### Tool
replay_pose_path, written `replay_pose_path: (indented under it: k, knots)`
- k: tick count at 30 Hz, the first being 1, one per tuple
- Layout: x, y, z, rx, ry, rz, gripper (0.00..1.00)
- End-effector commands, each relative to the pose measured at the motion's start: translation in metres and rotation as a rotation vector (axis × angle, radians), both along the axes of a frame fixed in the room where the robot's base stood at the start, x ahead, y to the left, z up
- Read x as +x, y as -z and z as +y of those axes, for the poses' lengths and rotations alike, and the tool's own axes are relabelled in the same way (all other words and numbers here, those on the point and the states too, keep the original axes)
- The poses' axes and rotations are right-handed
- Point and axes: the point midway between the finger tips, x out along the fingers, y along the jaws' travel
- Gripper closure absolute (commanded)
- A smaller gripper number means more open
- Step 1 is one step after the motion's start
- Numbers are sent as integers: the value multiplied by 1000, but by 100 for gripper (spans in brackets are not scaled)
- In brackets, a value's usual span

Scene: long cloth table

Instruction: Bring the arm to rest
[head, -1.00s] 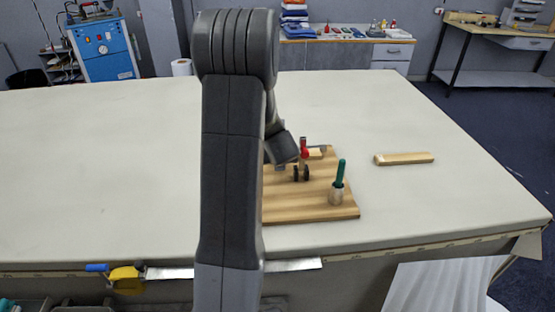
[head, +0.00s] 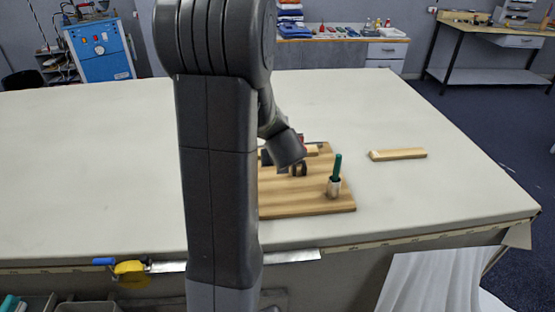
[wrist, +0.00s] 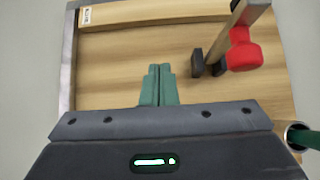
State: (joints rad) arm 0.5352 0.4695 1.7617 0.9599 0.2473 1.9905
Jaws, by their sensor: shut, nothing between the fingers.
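My gripper (wrist: 157,85) shows in the wrist view with its two green fingers together and nothing between them. It is over the wooden board (wrist: 110,60), near the foot of a wooden upright with a red knob (wrist: 243,52). In the head view my arm stands tall in front of the table and hides the left part of the board (head: 290,207). The wrist end of my arm hangs over the board, and the fingertips cannot be made out there.
A green-handled tool stands in a small holder (head: 334,187) on the board's right. A wooden bar (head: 398,154) lies apart on the cloth table (head: 90,160). A yellow and blue tool (head: 128,267) is at the front edge. The table's left side is clear.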

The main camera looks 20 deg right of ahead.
Motion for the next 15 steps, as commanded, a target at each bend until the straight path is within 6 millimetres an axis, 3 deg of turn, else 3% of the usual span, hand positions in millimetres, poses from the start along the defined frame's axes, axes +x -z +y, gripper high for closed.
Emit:
replay_pose_path:
  k: [4, 15]
  knots:
    - [-10, -10, 2, 0, -1, 1, 100]
    - [-12, -12, 3, 0, -1, 1, 100]
